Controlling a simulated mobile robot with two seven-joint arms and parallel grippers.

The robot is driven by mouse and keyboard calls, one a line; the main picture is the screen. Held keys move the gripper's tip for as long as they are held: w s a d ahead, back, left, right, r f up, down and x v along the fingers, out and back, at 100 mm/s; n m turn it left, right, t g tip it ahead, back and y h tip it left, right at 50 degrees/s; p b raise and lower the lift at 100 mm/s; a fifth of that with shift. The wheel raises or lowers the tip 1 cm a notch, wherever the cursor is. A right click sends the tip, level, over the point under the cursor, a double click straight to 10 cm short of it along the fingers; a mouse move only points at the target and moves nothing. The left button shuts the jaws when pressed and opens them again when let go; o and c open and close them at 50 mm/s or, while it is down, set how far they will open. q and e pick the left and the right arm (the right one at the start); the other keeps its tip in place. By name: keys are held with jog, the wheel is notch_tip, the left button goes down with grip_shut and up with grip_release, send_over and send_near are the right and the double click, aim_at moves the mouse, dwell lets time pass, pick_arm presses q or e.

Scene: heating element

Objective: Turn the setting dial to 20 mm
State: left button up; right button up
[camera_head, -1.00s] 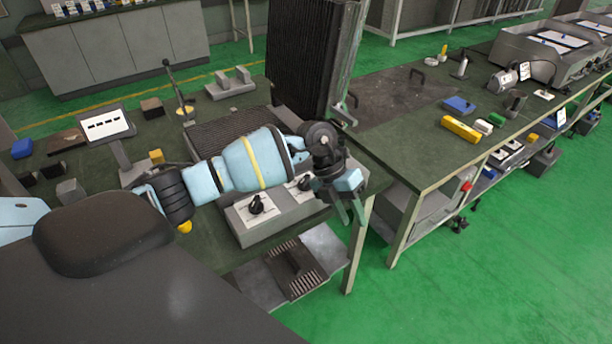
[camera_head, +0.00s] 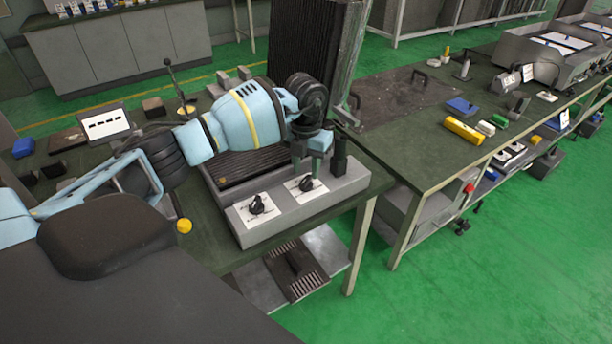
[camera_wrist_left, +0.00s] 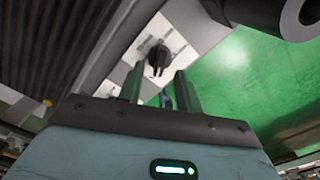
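A grey control box (camera_head: 283,216) at the table's edge carries two black dials on white label plates, a left dial (camera_head: 257,204) and a right dial (camera_head: 306,183). The label print is too small to read, so I cannot tell which one is the setting dial or its value. My left gripper (camera_head: 308,170) points down just above and behind the right dial, fingers apart. In the left wrist view, a black dial (camera_wrist_left: 157,57) shows just beyond the gap between the open fingers (camera_wrist_left: 159,72); nothing is held. I cannot tell whether they touch it. My right gripper is not in view.
A black upright cylinder (camera_head: 340,156) stands at the box's right end, close beside my left gripper. A dark ribbed block (camera_head: 250,165) lies behind the box, partly hidden by my arm. A tall black ribbed unit (camera_head: 303,45) rises behind. Green floor is free at right.

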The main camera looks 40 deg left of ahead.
aim_at(306, 179)
pick_arm(q)
jog(key=shift+f, duration=1.8)
grip_shut()
